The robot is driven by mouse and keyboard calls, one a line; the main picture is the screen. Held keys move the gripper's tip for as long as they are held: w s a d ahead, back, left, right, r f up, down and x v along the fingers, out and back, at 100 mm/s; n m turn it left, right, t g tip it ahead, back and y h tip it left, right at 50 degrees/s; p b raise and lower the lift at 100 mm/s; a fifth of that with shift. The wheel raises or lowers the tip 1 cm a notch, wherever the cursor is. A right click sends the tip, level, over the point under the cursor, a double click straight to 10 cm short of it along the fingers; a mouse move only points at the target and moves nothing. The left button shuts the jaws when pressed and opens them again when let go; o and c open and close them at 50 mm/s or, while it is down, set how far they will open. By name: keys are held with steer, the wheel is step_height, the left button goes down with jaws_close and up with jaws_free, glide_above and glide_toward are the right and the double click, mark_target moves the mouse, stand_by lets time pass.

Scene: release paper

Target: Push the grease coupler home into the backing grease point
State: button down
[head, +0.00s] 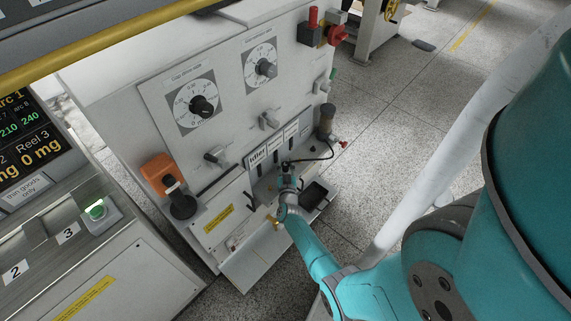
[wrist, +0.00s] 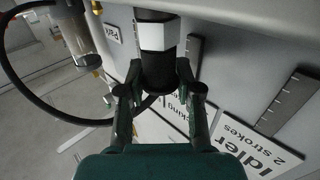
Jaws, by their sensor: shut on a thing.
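My gripper (wrist: 157,88) is shut on the grease coupler (wrist: 158,68), a black cylinder below a pale hexagonal collar. In the wrist view one finger lies on each side of it. The collar and a dark part above it run up to the top edge of the frame. The backing label (wrist: 178,112) is partly hidden behind the fingers and coupler. I cannot make out the backing grease point or whether the coupler touches it. In the head view my gripper (head: 287,178) is low at the machine's front, before the labelled panel, and hides the coupler's end.
A black hose (wrist: 28,98) loops at the left from near a clear-bodied reservoir (wrist: 78,38), also in the head view (head: 327,122). The idler label (wrist: 270,155) and a ruled scale (wrist: 284,103) are at right. A dark tray (head: 316,194) stands right of my gripper.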

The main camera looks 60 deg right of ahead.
steer(key=shift+f, duration=0.1)
steer(key=c, duration=0.7)
jaws_free()
steer(key=v, duration=1.2)
steer(key=shift+f, duration=0.1)
